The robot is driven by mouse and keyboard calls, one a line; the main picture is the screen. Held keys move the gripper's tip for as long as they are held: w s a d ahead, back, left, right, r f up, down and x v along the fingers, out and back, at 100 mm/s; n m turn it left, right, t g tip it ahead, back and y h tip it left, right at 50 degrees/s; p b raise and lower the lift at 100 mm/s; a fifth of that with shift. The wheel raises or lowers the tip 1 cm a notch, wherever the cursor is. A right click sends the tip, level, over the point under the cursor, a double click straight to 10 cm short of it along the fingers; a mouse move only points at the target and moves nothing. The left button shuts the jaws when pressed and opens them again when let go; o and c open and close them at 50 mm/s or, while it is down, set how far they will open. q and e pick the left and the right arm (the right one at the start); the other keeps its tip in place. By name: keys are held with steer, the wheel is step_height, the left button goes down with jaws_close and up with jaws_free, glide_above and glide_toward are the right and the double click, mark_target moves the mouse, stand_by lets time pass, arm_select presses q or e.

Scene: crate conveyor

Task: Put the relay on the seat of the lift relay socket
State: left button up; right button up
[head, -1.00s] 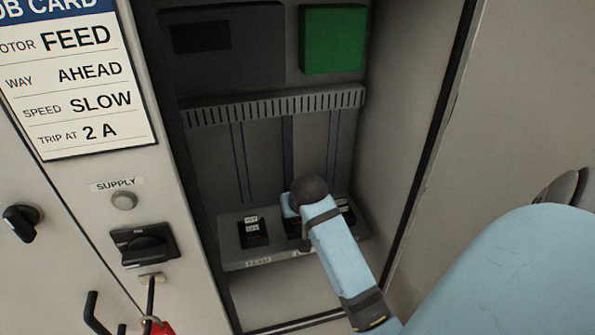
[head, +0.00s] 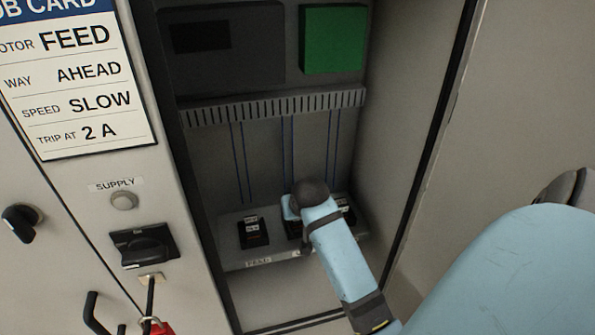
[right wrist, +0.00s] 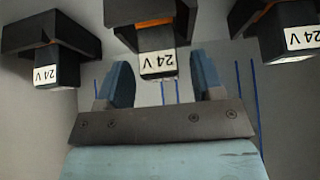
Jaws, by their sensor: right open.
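My right gripper (right wrist: 162,82) is open, with a blue finger on either side of the front of the middle relay (right wrist: 159,64). This relay has a white "24 V" face and sits at a black socket (right wrist: 122,12) with orange showing between them; I cannot tell if it is fully seated. The fingers look apart from it. In the head view my right arm reaches into the cabinet, and its wrist hides most of the middle socket and the lift label. My left gripper is not in view.
A left relay (head: 252,228) stands above the FEED label on the grey shelf (head: 232,262). A right relay (right wrist: 297,40) stands on the other side. Cabinet walls (head: 400,130) enclose the shelf, with a slotted duct (head: 270,108) above. The job card (head: 80,85) hangs left.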

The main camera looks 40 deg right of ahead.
steer(key=v, duration=1)
steer(key=shift+s+r+b, duration=0.15)
steer(key=shift+r+b, duration=0.05)
steer(key=shift+b, duration=0.25)
steer(key=shift+a, duration=0.1)
steer(key=shift+f, duration=0.1)
